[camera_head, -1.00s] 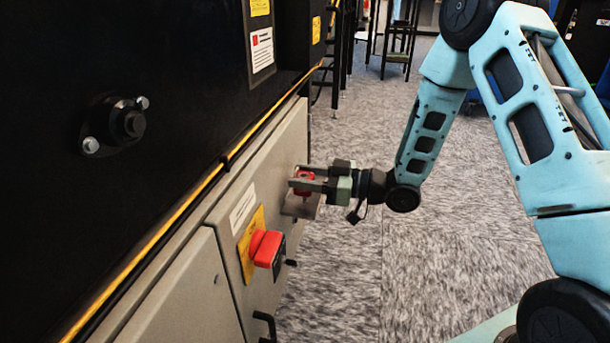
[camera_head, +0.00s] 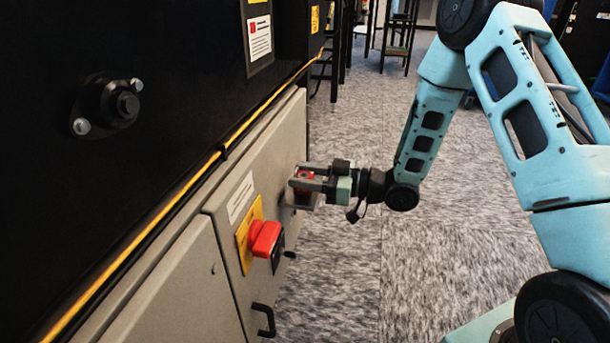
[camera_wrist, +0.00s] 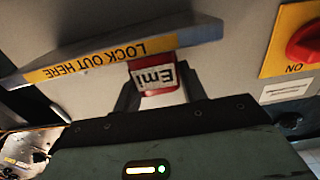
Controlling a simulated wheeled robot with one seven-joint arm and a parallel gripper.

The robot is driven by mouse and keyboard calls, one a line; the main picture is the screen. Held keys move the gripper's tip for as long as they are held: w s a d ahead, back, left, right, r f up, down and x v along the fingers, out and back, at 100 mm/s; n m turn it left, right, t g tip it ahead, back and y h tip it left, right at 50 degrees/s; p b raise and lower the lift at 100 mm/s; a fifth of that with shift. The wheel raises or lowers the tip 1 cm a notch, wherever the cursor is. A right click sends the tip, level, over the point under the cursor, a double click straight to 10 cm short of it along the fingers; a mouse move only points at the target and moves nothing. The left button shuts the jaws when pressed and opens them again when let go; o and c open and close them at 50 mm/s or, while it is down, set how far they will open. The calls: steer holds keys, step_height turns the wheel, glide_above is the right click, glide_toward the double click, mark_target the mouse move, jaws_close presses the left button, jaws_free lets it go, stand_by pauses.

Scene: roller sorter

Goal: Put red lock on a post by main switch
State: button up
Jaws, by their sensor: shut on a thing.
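My gripper (camera_head: 300,179) is shut on the red lock (camera_head: 303,187), close to the grey cabinet front. In the wrist view the lock (camera_wrist: 153,77) sits between the two dark fingers, with a white "Emi" label upside down. A grey bracket (camera_head: 305,205) with a yellow "LOCK OUT HERE" strip (camera_wrist: 100,65) is right at the lock. The posts are hidden, and I cannot tell whether the lock touches the bracket. The red main switch (camera_head: 265,239) is on a yellow plate nearer the camera; it also shows in the wrist view (camera_wrist: 308,42), at "ON".
The cabinet door has a black handle (camera_head: 266,321) below the switch. A black machine wall (camera_head: 120,180) with a yellow edge stands above at left. Carpeted floor (camera_head: 345,275) is open right of the cabinet. Dark stands (camera_head: 398,40) are farther back.

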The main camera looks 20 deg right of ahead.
steer(key=shift+f, duration=0.15)
stand_by(0.7)
steer(key=o, duration=1.2)
steer(key=shift+c, duration=0.2)
steer(key=p+v, duration=0.7)
steer(key=v, duration=1)
steer(key=shift+d+p, duration=0.2)
steer(key=shift+p, duration=0.2)
steer(key=shift+s, duration=0.15)
